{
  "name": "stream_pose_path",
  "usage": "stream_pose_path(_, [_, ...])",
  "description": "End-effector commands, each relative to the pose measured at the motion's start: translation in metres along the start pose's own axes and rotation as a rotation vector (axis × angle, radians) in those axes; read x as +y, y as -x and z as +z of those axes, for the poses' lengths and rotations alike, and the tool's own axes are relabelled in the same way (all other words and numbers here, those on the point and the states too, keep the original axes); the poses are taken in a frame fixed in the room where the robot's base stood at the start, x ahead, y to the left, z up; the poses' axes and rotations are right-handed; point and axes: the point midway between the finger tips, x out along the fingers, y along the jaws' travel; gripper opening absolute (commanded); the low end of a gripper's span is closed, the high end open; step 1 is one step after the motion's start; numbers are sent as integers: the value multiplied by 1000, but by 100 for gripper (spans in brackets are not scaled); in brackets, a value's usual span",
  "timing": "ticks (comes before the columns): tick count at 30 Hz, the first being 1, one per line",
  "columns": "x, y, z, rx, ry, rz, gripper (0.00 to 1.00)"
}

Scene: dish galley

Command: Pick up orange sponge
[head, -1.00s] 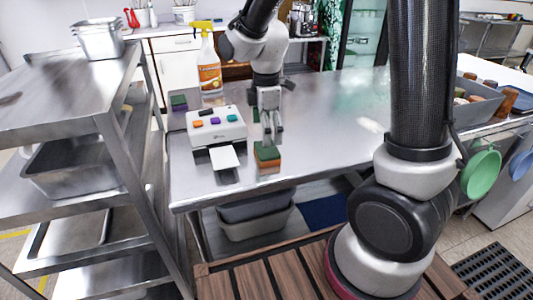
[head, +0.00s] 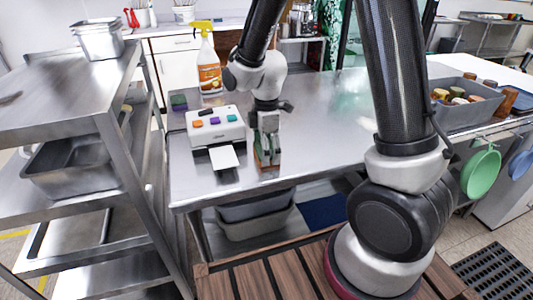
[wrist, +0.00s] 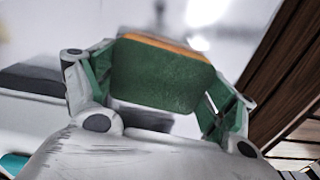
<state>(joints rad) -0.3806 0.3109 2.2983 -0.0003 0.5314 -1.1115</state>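The sponge (wrist: 160,75) has a thick green body with an orange layer along its far edge in the wrist view. It sits on the steel table (head: 320,135), near its front edge. My gripper (head: 267,160) is lowered over it, with a finger on each side. In the wrist view my gripper (wrist: 160,90) is open around the sponge. The left finger is very near or touching the sponge, and a gap shows at the right finger. In the head view the fingers hide most of the sponge.
A white box device (head: 215,128) with coloured buttons stands just left of my gripper. A grey bin (head: 470,112) holds several items at right. The table's middle is clear.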

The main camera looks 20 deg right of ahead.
Motion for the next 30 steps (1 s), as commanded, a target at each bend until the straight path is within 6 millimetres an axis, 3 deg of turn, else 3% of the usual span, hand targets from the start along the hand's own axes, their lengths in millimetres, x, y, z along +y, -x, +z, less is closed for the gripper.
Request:
stream_pose_path(11, [0, 7, 0, 1, 0, 1, 76])
stream_pose_path(21, [1, 74, 0, 2, 0, 4, 76])
stream_pose_path(25, [0, 92, 0, 1, 0, 2, 76])
stream_pose_path(30, [0, 100, 0, 0, 0, -1, 76])
